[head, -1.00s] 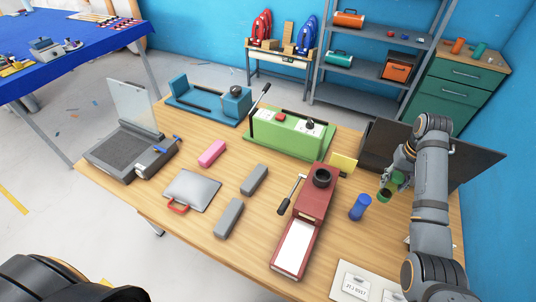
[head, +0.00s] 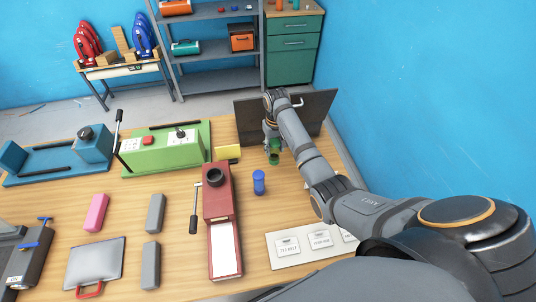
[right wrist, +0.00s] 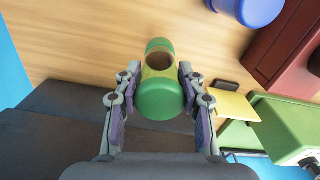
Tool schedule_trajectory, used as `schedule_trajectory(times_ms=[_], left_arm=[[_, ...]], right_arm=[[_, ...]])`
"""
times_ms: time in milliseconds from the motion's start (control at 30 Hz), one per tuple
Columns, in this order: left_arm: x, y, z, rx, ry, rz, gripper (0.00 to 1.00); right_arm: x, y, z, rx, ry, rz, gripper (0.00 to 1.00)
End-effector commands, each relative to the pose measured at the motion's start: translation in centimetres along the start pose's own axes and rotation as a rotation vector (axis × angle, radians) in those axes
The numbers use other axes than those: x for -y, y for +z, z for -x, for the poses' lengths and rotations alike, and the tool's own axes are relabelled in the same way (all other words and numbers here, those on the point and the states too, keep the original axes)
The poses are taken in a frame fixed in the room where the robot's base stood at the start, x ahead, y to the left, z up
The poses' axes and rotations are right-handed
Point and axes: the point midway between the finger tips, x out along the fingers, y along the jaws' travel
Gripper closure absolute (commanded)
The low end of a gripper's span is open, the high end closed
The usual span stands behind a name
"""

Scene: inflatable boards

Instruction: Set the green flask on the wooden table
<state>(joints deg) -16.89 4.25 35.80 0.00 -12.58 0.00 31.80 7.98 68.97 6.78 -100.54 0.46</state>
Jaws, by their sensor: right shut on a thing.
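The green flask (head: 274,156) is in my right gripper (head: 273,142), near the far right part of the wooden table (head: 285,209). In the right wrist view the flask (right wrist: 160,98) sits between the two fingers, which are shut on its sides; a yellowish band and a dark round opening show on it. The wooden table top (right wrist: 60,45) shows behind it. I cannot tell whether the flask touches the table. My left gripper is not in view.
A blue flask (head: 259,183) stands left of the green one, beside the red press (head: 222,240). A dark panel (head: 313,112) stands behind my right gripper. A green machine (head: 160,152) and a yellow piece (head: 228,153) lie left. Label cards (head: 288,246) lie in front.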

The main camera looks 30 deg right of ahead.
Motion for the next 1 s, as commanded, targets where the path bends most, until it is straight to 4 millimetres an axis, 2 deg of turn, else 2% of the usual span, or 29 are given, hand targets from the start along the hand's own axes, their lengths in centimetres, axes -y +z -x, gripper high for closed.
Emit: schedule_trajectory(times_ms=[233,467,833,867,1000], left_arm=[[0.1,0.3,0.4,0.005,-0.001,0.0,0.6],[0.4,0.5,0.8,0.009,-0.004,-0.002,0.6],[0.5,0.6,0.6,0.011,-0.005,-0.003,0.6],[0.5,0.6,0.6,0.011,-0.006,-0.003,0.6],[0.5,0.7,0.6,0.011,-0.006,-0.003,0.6]], right_arm=[[0.0,0.0,-1.6,0.001,0.0,0.0,0.96],[0.0,0.0,-5.0,0.0,0.001,0.001,0.96],[0.0,0.0,-5.6,-0.002,0.001,0.001,0.96],[0.0,0.0,-5.5,-0.002,0.001,0.001,0.57],[0.0,0.0,-5.5,-0.001,0.001,0.001,0.38]])
